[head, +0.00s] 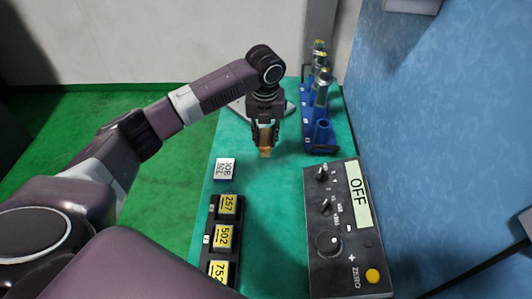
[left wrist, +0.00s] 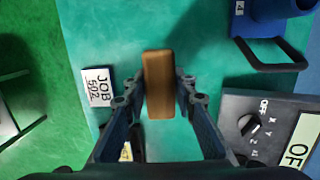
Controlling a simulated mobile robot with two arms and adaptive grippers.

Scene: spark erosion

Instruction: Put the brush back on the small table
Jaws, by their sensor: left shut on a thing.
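My left gripper (head: 265,140) is shut on the brush and holds it above the far part of a teal-topped table (head: 265,200). The brush (head: 265,151) shows as a brown block pointing down between the fingers. In the left wrist view, the brush (left wrist: 158,85) sits upright between the two fingers of the left gripper (left wrist: 157,100). Its bristles cannot be made out. I cannot tell whether this teal table is the small table. My right gripper is not in view.
A blue rack (head: 321,135) with several tool holders stands at the back right. A control box (head: 345,235) reading OFF is at the front right. A JOB 502 card (head: 225,169) and a black holder with yellow number blocks (head: 223,238) line the left side. The table's middle is clear.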

